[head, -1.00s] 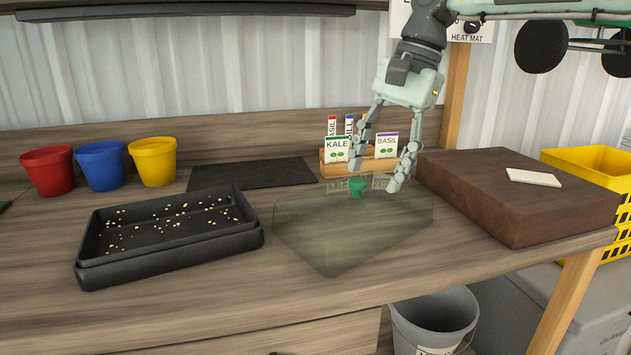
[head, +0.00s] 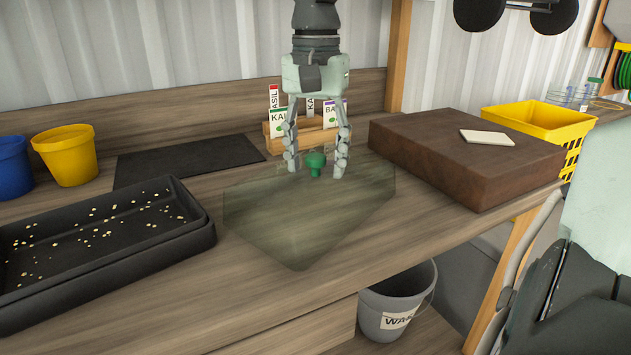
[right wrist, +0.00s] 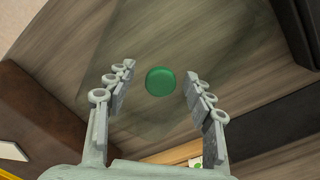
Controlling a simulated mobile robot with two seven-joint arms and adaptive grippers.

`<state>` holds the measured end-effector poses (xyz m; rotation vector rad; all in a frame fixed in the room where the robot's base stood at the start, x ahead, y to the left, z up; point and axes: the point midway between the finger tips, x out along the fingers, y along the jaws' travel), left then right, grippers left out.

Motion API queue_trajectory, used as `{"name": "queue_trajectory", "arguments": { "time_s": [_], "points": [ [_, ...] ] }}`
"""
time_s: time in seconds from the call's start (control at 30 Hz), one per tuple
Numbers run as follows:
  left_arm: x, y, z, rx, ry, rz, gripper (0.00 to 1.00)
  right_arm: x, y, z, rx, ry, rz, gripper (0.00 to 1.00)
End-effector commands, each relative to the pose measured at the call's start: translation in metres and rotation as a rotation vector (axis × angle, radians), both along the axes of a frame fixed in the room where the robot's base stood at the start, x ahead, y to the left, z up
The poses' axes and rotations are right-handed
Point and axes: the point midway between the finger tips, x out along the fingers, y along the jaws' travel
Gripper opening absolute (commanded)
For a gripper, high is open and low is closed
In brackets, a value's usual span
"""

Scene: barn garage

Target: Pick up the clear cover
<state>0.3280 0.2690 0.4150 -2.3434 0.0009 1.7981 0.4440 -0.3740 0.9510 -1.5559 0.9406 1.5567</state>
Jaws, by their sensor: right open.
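The clear cover (head: 290,222) is a see-through, greenish lid on the wooden bench, with a green knob (head: 316,161) on top. My right gripper (head: 316,172) points down over the cover, its open fingers on either side of the knob. In the right wrist view the knob (right wrist: 160,81) shows between the spread fingertips (right wrist: 157,78), with a gap on each side. Whether the fingertips are level with the knob is hard to tell. My left gripper is not in view.
A black tray (head: 200,240) with scattered seeds stands left of the cover. A brown block (head: 470,165) bearing a white piece (head: 487,137) is to the right. A seed packet rack (head: 273,143) is behind the gripper, beside a dark mat (head: 185,160). A grey bucket (head: 372,318) is below the bench.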

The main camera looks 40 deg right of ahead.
Motion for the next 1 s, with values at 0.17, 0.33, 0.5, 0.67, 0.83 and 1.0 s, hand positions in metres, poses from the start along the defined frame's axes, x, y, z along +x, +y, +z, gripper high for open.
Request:
{"name": "queue_trajectory", "arguments": {
  "time_s": [0.17,0.33,0.5,0.67,0.83,1.0],
  "points": [
    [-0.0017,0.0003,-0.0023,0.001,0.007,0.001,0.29,0.0,-0.0001,-0.002,0.0,0.0,-0.001,0.53],
    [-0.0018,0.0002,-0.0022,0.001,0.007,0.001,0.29,0.0001,0.0,-0.0018,0.0,0.0,-0.001,0.41],
    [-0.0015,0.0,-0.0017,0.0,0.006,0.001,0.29,0.0001,0.0,-0.0017,0.0,-0.001,-0.001,0.2],
    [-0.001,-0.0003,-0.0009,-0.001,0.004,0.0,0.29,0.0001,0.0,-0.0017,0.0,-0.001,-0.001,0.0],
    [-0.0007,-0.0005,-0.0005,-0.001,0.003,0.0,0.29,0.0001,0.0,-0.0017,0.0,-0.001,-0.001,0.0],
    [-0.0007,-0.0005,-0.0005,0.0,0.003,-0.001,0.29,0.0005,0.0001,0.0018,0.001,-0.002,-0.001,0.0]
  ]
}}
